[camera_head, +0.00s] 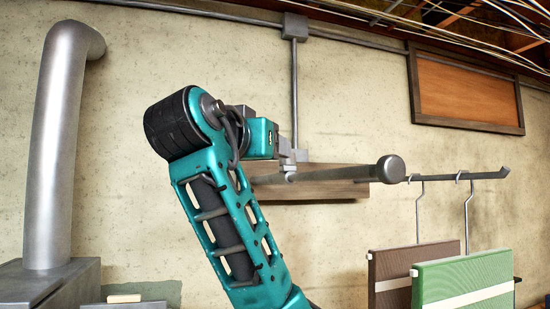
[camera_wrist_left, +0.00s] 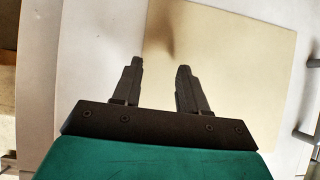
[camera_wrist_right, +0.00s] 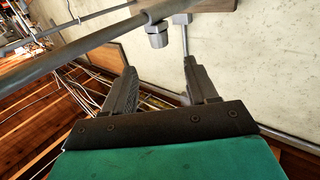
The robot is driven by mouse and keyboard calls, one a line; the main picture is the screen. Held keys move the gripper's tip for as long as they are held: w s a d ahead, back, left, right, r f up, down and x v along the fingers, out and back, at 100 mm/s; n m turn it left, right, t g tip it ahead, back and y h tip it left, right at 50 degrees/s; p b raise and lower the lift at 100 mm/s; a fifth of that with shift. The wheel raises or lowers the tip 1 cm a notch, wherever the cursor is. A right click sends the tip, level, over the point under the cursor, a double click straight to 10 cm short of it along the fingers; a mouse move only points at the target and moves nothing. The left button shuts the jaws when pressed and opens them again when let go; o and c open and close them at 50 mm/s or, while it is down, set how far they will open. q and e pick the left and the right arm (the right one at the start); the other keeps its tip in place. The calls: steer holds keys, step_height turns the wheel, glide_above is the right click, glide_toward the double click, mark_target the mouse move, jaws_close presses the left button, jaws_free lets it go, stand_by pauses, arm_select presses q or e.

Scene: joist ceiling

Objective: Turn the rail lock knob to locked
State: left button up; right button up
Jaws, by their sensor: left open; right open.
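A metal rail (camera_wrist_right: 80,53) crosses the right wrist view, with a small grey faceted knob (camera_wrist_right: 157,38) sticking out from it. I take this as the lock knob; its setting cannot be read. My right gripper (camera_wrist_right: 160,78) is open and empty, apart from the knob, which lies beyond the fingertips. In the head view the rail (camera_head: 340,174) runs behind my teal right arm to a round end cap (camera_head: 391,169); the right fingers are not clearly visible there. My left gripper (camera_wrist_left: 160,66) is open and empty, facing a cream panel (camera_wrist_left: 235,60); it is outside the head view.
A wooden board (camera_head: 325,187) is fixed to the wall behind the rail. A brown panel (camera_head: 395,262) and a green panel (camera_head: 465,275) hang from hooks at the right. A grey pipe (camera_head: 55,150) stands at the left. A conduit (camera_head: 294,95) runs down the wall.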

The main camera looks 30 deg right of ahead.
mark_target(292, 161)
steer(key=p+x, duration=0.2)
steer(key=x, duration=0.9)
steer(key=shift+s, duration=0.1)
steer(key=shift+w+d, duration=0.4)
steer(key=shift+d, duration=0.1)
steer(key=shift+c, duration=0.4)
steer(key=c, duration=0.9)
steer(key=shift+o, duration=0.2)
